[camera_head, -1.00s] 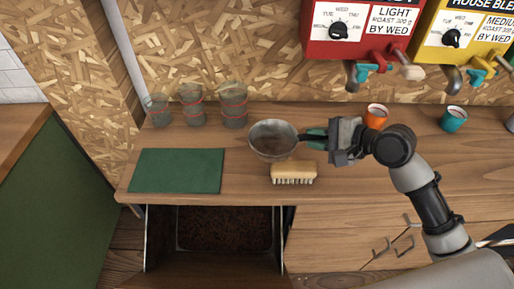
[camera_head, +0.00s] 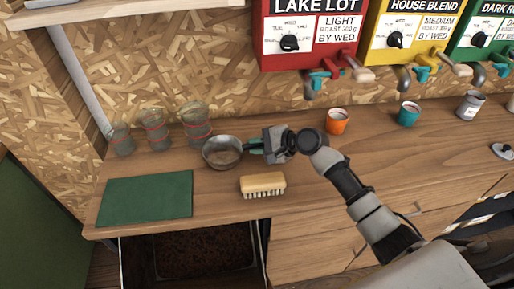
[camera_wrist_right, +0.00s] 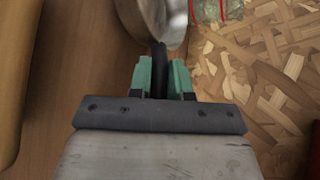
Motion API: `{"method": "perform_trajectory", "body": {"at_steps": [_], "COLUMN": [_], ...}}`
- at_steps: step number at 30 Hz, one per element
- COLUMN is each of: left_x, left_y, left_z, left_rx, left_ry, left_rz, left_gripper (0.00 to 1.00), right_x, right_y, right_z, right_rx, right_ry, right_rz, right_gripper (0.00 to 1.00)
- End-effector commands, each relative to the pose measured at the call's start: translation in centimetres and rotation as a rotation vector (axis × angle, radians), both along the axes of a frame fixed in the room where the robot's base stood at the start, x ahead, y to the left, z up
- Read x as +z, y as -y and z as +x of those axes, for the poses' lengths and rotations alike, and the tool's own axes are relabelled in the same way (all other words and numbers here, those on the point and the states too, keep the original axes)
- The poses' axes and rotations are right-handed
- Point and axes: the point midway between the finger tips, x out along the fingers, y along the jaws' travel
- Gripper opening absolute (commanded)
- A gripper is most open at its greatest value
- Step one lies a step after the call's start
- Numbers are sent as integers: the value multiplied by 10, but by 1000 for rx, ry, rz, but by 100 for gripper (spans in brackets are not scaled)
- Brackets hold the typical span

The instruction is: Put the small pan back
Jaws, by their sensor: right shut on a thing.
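The small pan (camera_head: 222,153) is a round metal pan with a short dark handle. It is over the counter's back half, beside the glass beakers and behind the brush. My right gripper (camera_head: 256,147) is shut on the pan's handle from the right. In the right wrist view the dark handle sits between the green fingertips (camera_wrist_right: 161,76), and part of the pan (camera_wrist_right: 160,18) shows at the top. I cannot tell whether the pan touches the counter. My left gripper is not in view.
A brush (camera_head: 262,184) lies in front of the pan. A green mat (camera_head: 146,198) lies at the left. Several glass beakers (camera_head: 155,130) stand behind it. Orange (camera_head: 337,122) and teal (camera_head: 408,114) cups stand right of my gripper. An open drawer (camera_head: 205,250) with dark contents is below.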

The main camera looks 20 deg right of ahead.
Motion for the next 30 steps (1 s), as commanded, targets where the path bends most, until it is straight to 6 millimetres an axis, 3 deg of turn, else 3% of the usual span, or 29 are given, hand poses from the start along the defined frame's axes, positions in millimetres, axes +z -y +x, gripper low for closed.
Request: {"method": "perform_trajectory", "body": {"at_steps": [4, 14, 15, 19, 30], "left_x": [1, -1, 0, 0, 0], "left_y": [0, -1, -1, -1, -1], "left_z": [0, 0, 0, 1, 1], "left_rx": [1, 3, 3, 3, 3], "left_ry": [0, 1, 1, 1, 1], "left_rz": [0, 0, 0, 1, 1], "left_gripper": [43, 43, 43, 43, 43], "right_x": [-14, -17, -18, -17, -14], "right_y": [0, 0, 0, 0, 3], "right_z": [0, 0, 0, 0, -2], "right_rx": [-1, -1, -1, 0, -1], "right_ry": [2, 2, 1, 1, 1], "right_rz": [3, 3, 1, 1, 0], "right_gripper": [0, 0, 22, 42, 44]}}
